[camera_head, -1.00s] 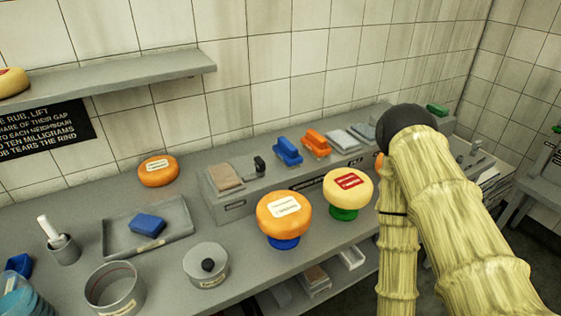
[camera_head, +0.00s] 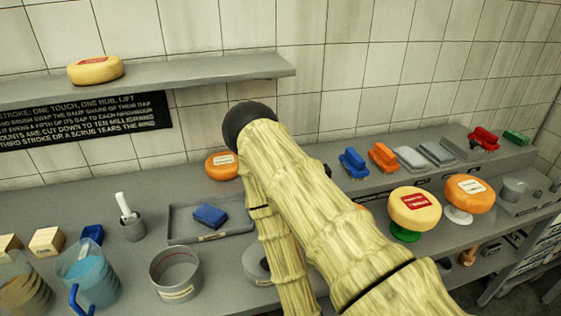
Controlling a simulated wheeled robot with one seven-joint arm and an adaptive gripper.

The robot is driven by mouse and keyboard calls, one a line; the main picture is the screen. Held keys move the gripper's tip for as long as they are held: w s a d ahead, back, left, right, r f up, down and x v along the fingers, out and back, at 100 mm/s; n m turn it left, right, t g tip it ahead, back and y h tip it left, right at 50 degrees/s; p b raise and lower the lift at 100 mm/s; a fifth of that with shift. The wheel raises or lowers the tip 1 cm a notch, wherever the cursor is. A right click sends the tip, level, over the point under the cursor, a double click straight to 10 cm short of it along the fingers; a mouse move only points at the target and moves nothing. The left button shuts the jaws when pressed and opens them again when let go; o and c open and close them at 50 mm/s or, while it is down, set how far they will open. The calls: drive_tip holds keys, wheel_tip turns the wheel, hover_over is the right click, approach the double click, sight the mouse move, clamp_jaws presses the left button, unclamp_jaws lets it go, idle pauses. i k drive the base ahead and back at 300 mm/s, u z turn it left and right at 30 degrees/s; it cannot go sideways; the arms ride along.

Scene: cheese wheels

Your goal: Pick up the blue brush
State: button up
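The blue brush (camera_head: 353,163) sits on the raised ledge at the back of the counter, right of my arm in the head view. An orange brush (camera_head: 382,157) stands just to its right. My yellow-green arm crosses the middle of the view, with its dark round joint left of the blue brush. My gripper does not show, so its state and anything in it cannot be seen. Part of the ledge and counter is hidden behind the arm.
Grey blocks (camera_head: 411,158) and a red brush (camera_head: 483,139) share the ledge. Cheese wheels on green (camera_head: 415,208) and white (camera_head: 469,193) stands are in front. A grey tray (camera_head: 180,236) holds a blue block (camera_head: 209,215). A jug (camera_head: 90,274) and pot (camera_head: 176,274) stand left.

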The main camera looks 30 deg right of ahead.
sight(352, 162)
drive_tip(key=u, duration=1.95)
drive_tip(key=k, duration=1.9)
drive_tip(key=z, duration=1.65)
